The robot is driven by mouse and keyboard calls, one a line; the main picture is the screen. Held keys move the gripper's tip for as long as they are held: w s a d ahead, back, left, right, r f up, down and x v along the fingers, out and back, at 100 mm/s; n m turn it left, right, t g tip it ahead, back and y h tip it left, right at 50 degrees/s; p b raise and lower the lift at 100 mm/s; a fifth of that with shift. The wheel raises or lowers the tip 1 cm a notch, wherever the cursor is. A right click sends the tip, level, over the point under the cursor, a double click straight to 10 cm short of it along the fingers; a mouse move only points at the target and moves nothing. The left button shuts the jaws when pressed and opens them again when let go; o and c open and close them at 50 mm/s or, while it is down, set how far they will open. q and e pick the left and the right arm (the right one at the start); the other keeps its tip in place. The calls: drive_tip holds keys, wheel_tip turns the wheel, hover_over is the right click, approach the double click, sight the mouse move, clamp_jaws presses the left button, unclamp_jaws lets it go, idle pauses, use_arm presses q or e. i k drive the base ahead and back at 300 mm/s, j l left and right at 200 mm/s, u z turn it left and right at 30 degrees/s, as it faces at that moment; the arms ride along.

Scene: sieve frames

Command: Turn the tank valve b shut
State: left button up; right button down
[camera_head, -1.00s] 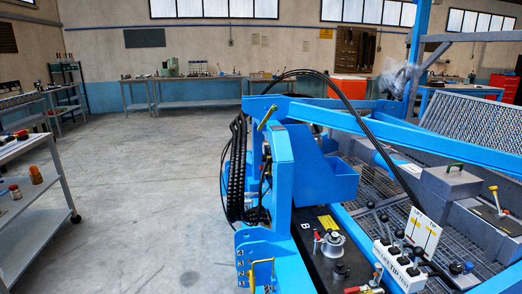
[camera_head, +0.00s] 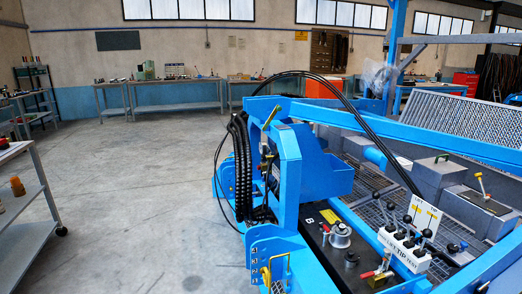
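A black tank top (camera_head: 318,246) marked with a white letter B lies in the lower middle of the head view, inside the blue machine frame. A small valve with a red handle (camera_head: 326,228) sits on it beside a round silver cap (camera_head: 340,236). A second red-handled valve with a brass-coloured body (camera_head: 380,274) is nearer, at the lower right of the tank. Which valve is b, and how far either is turned, I cannot tell for sure. Neither of my grippers is in view.
A lever bank (camera_head: 403,243) with black knobs stands right of the tank. The blue frame (camera_head: 290,185) and black hoses (camera_head: 238,165) rise behind it. A grey shelf cart (camera_head: 30,215) is at the left. Open concrete floor (camera_head: 135,190) lies between cart and machine.

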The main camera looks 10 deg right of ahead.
sight(377, 272)
drive_tip(key=j+z, duration=0.15)
drive_tip(key=j, duration=0.7)
drive_tip(key=i+j, duration=0.15)
drive_tip(key=j, duration=0.15)
drive_tip(key=i+j+z, duration=0.15)
drive_tip(key=i+j, duration=0.1)
drive_tip(key=j, duration=0.3)
drive_tip(key=i+j+z, duration=0.15)
drive_tip(key=i, duration=0.4)
drive_tip(key=i+j+z, duration=0.2)
drive_tip(key=i, duration=0.3)
drive_tip(key=i+l, duration=0.25)
drive_tip(key=i+z, duration=0.05)
drive_tip(key=i, duration=0.05)
